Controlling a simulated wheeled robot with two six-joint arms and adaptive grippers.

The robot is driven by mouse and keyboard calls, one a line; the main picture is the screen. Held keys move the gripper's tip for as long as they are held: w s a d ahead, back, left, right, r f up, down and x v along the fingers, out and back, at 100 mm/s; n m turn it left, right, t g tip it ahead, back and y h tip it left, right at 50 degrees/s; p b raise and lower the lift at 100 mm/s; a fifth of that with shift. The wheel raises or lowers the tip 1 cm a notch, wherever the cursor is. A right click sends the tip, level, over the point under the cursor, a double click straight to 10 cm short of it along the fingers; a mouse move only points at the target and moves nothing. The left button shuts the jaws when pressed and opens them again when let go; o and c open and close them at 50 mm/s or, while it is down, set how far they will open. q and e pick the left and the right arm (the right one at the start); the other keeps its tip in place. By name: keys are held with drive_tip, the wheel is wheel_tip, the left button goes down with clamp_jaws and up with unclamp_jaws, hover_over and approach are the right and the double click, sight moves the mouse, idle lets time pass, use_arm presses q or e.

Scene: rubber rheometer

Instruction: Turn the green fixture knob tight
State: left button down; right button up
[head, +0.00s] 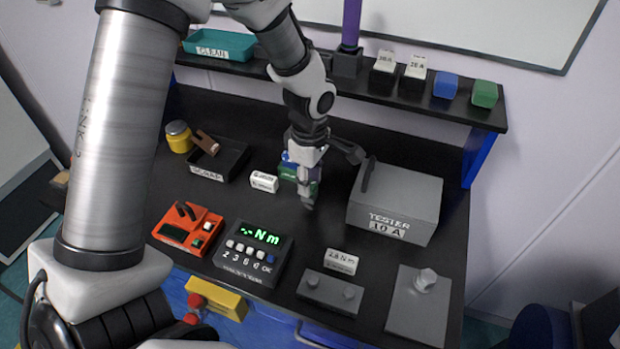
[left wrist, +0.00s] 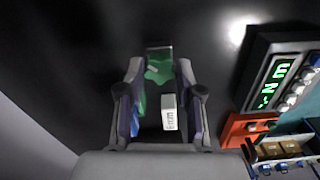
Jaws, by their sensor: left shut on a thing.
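The green fixture knob (left wrist: 158,70) is lobed and sits between the fingertips of my left gripper (left wrist: 158,72) in the left wrist view. The left gripper is shut on it. The gripper hides part of the fixture there, and the knob is hard to make out. My right gripper is in neither view.
A grey tester box (head: 396,203) stands close to the right of the gripper. A white label block (head: 264,182) sits just left of the fixture. A black torque display (head: 253,252), a red device (head: 187,229) and a grey plate (head: 418,305) lie nearer. A shelf (head: 440,104) runs behind.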

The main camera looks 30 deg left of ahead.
use_arm(q)
drive_tip(key=shift+s+r+m+p, duration=0.1)
drive_tip(key=shift+r+m+p, duration=0.25)
drive_tip(key=shift+m, duration=0.55)
drive_tip(key=shift+f+m, duration=0.25)
drive_tip(key=shift+m, duration=0.25)
drive_tip(key=shift+f, duration=0.1)
drive_tip(key=m+p, duration=0.2)
drive_tip(key=m, duration=0.1)
drive_tip(key=shift+r, duration=0.3)
drive_tip(key=shift+f+m+p, duration=0.1)
drive_tip(key=shift+m+p, duration=0.3)
drive_tip(key=shift+m, duration=0.2)
drive_tip(key=shift+f+m, duration=0.25)
drive_tip(key=shift+m, duration=0.05)
drive_tip(key=shift+r+m, duration=0.2)
drive_tip(key=shift+m, duration=0.1)
drive_tip(key=m+p, duration=0.2)
drive_tip(key=m, duration=0.1)
drive_tip(key=shift+r, duration=0.15)
drive_tip(key=shift+f+m, duration=0.25)
drive_tip(key=shift+m, duration=0.15)
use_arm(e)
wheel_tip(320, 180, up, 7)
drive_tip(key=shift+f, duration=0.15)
